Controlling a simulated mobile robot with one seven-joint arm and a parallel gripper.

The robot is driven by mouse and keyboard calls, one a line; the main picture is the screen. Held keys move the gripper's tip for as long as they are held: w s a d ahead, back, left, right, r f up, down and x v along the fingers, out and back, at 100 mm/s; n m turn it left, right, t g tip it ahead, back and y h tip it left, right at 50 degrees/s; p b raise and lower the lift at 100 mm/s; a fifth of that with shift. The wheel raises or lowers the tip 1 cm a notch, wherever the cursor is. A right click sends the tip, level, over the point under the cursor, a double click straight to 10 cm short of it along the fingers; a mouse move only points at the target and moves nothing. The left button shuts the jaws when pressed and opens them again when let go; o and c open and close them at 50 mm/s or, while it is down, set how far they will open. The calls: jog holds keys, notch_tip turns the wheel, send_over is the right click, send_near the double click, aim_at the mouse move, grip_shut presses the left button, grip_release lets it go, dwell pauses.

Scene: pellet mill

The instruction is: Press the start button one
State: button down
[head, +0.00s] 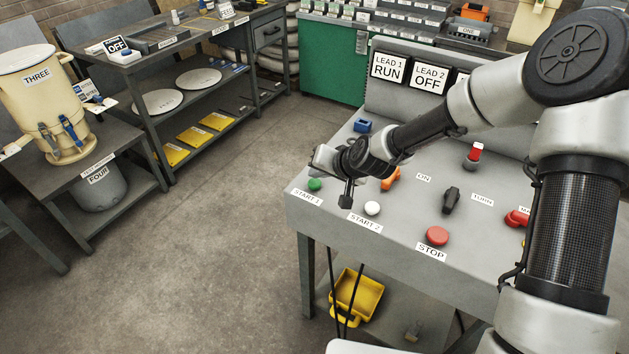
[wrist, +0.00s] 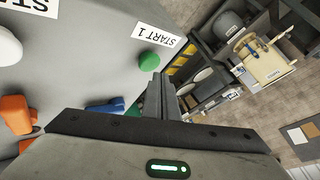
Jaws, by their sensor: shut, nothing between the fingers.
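The green start button one (head: 315,184) sits on the grey console (head: 330,206) at its front left, by the label "START 1" (head: 305,197). It also shows in the wrist view (wrist: 149,62), just beyond the fingertips. My gripper (head: 346,202) is shut and empty. In the head view it is over the console between the green button and the white button, with its fingers pointing down. In the wrist view the closed fingers (wrist: 160,95) appear close to the green button, with a small gap in the picture. I cannot tell their height above the panel.
The white START 2 button (head: 372,208) and red STOP button (head: 437,236) lie to the right. A blue part (head: 362,125), an orange part (head: 391,178) and a black switch (head: 451,199) also stand on the console. A sign reads "LEAD 1 RUN" (head: 388,69). Open floor lies left.

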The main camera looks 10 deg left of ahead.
aim_at(317, 184)
jog(key=shift+r, duration=0.15)
jog(key=shift+r+p, duration=1.45)
jog(key=shift+r, duration=0.95)
